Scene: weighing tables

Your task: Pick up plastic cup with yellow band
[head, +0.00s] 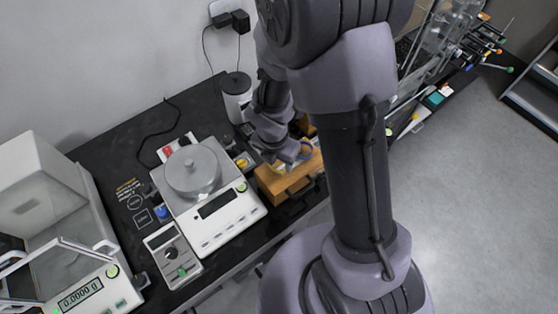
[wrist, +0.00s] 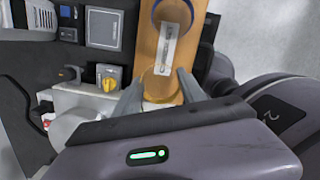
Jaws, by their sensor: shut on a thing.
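The clear plastic cup with the yellow band (wrist: 160,72) shows in the wrist view at the near end of a wooden block (wrist: 150,40). My gripper (wrist: 159,78) is shut on this cup, with one finger on each side of it. I cannot tell whether the cup still rests in the block or is lifted. In the head view, my gripper (head: 287,155) is over the wooden block (head: 284,187), and my wrist hides the cup. A second cup with a blue band (wrist: 173,12) stands at the block's far end.
A balance with a round metal pan (head: 192,172) stands left of the block. A small grey device (head: 172,252) lies beside it, and a glass-sided balance (head: 85,292) stands far left. A white canister (head: 236,95) is behind. A yellow knob (wrist: 108,84) is close to my left finger.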

